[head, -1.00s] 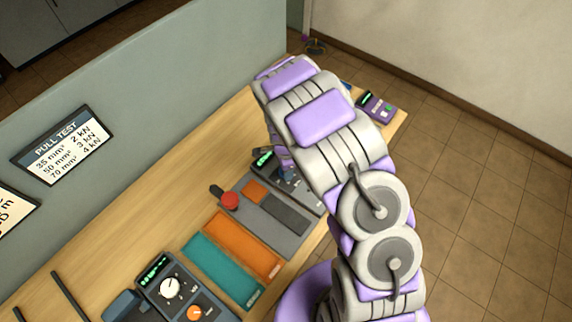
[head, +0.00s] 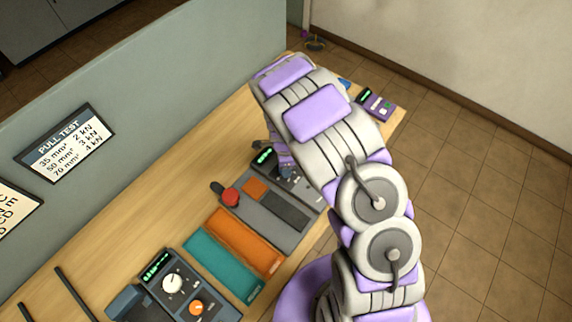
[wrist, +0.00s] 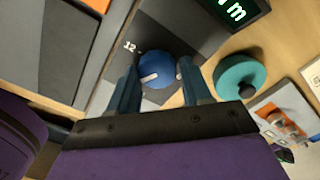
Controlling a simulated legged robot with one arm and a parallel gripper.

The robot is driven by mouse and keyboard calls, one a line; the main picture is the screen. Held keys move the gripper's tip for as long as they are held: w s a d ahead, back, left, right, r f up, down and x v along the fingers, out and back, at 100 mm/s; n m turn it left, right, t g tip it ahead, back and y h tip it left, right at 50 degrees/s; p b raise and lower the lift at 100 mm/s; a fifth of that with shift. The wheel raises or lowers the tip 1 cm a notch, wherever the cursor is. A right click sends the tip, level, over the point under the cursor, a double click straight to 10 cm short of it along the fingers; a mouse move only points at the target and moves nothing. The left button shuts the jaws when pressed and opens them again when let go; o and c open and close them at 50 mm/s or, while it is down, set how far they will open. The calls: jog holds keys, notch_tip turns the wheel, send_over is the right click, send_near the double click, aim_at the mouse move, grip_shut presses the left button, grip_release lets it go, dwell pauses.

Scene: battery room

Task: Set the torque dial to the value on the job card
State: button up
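In the wrist view a blue dial (wrist: 157,68) with a pale pointer mark sits on a dark panel (wrist: 187,28). A printed "12" is beside it, and the pointer is toward the lower left. My gripper (wrist: 158,70) is open, one finger on each side of the dial with narrow gaps. A green display at the panel's upper edge shows "m"; the rest is cut off. In the head view my gripper (head: 285,168) is over the far device with a green display (head: 264,156), and my arm hides part of it. I cannot identify a job card for certain.
A "PULL TEST" board (head: 65,143) and a cut-off board (head: 14,212) are on the grey partition. The bench holds a red button (head: 231,196), orange and teal mats, a device with white and orange dials (head: 172,285), and a purple device (head: 376,104). A teal round object (wrist: 240,77) is beside the dial.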

jog(key=o, duration=0.4)
jog(key=shift+a, duration=0.15)
jog(key=shift+c, duration=0.2)
jog(key=shift+r, duration=0.1)
jog(key=shift+r, duration=0.25)
notch_tip(320, 180, up, 16)
jog(key=shift+r+p, duration=0.25)
jog(key=shift+p, duration=0.1)
